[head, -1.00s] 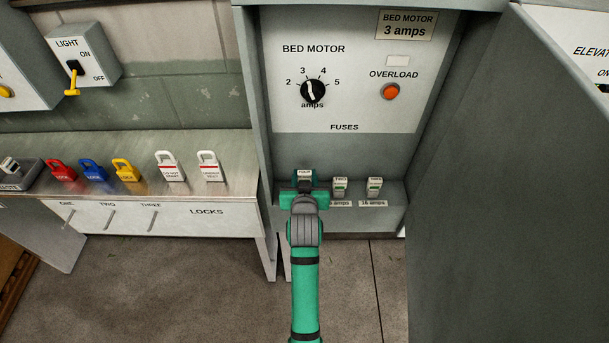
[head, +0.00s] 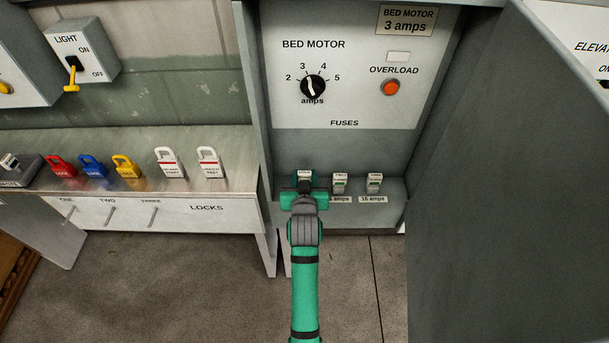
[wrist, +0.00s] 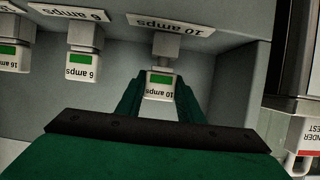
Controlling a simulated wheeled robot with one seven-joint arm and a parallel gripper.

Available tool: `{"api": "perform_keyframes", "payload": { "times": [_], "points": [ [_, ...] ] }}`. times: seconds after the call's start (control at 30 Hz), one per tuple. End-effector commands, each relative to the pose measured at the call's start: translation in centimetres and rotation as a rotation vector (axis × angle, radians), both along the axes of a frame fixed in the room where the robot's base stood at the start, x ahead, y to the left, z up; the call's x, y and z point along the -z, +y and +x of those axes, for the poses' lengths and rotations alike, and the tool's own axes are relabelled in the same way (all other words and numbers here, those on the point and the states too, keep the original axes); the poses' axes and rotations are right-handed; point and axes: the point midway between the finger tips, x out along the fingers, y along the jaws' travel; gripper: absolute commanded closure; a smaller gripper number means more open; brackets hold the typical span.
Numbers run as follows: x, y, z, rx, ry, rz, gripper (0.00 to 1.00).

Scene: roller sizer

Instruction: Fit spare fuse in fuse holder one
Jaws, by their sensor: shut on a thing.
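My gripper (head: 303,190) is at the left end of the fuse row in the cabinet. In the wrist view my gripper (wrist: 160,100) has its two green fingers on either side of a white fuse (wrist: 158,92), shut on it. This fuse has a green window and reads 10 amps, upside down. Right beyond it is the grey fuse holder (wrist: 166,44), under a 10 amps plate (wrist: 172,24). I cannot tell whether the fuse is fully seated. In the head view the fuse's white top (head: 304,174) shows above my gripper, which hides the holder.
The 6 amps fuse (wrist: 82,64) and 16 amps fuse (wrist: 14,58) sit in holders close beside. The open cabinet door (head: 490,190) stands at the right. A bench (head: 235,170) with padlocks and a dark tray (head: 22,172) is left.

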Motion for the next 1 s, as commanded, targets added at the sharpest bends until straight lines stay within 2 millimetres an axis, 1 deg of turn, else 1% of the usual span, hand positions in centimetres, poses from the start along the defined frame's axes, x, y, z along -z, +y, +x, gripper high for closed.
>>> {"api": "perform_keyframes", "payload": {
  "times": [0.53,0.57,0.6,0.63,0.67,1.0],
  "points": [
    [1.2,0.1,0.0,-0.001,0.000,-0.001,0.88],
    [1.2,0.1,0.0,-0.001,0.000,-0.001,0.64],
    [1.1,0.1,0.0,-0.001,0.000,-0.001,0.54],
    [1.1,0.1,0.0,-0.001,-0.001,-0.001,0.47],
    [1.1,0.1,0.0,-0.002,-0.001,0.000,0.44],
    [1.0,0.0,-0.3,0.000,-0.001,0.000,0.44]
  ]
}}
